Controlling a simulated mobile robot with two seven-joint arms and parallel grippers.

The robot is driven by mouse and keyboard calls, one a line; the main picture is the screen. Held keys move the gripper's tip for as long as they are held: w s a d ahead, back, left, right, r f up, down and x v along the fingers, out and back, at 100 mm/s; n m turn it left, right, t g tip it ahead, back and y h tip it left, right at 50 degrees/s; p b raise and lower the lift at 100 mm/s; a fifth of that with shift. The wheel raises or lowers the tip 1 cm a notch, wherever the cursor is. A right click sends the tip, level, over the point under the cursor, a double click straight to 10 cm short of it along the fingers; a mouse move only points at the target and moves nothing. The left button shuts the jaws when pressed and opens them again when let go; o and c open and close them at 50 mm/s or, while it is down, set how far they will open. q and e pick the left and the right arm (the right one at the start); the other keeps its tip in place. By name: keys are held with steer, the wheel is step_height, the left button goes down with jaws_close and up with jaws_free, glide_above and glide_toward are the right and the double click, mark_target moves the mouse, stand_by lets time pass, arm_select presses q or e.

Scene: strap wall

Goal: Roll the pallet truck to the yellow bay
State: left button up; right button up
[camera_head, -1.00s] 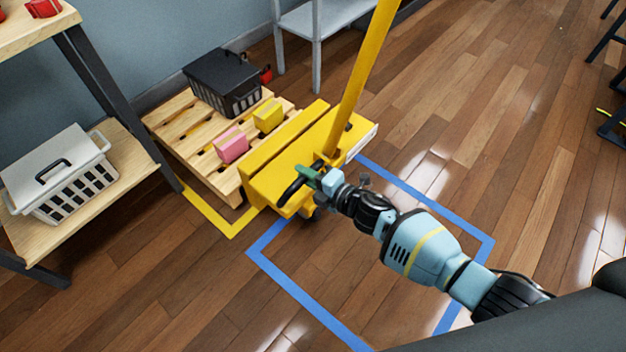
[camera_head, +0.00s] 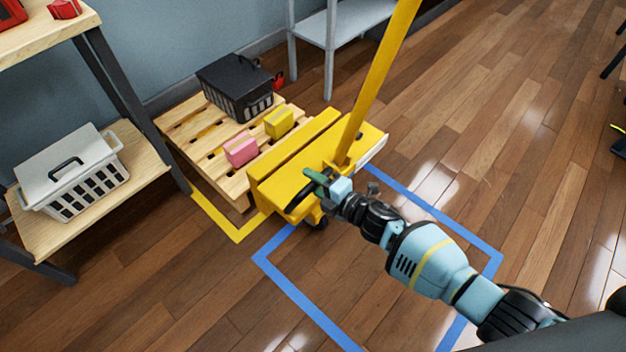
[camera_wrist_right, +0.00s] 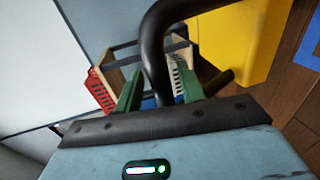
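The yellow pallet truck (camera_head: 310,165) stands at the end of a wooden pallet (camera_head: 190,140), by the yellow floor outline (camera_head: 222,228). Its yellow bar (camera_head: 375,80) slants up out of view. A blue floor outline (camera_head: 300,297) lies in front of the truck and partly beside it. My right gripper (camera_head: 318,180) is at the truck's near side. The yellow body (camera_wrist_right: 235,40) shows beyond. My left gripper is out of view.
A black crate (camera_head: 235,90), a pink box (camera_head: 241,149) and a yellow box (camera_head: 279,122) sit on the pallet. A wooden shelf (camera_head: 130,165) with a white basket (camera_head: 70,170) stands left. A grey stand (camera_head: 312,25) is behind. The floor at right is open.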

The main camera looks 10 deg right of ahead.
steer(key=p+v, duration=0.2)
steer(key=v, duration=0.5)
steer(key=shift+s+r, duration=0.15)
steer(key=shift+r, duration=0.05)
steer(key=shift+d, duration=0.1)
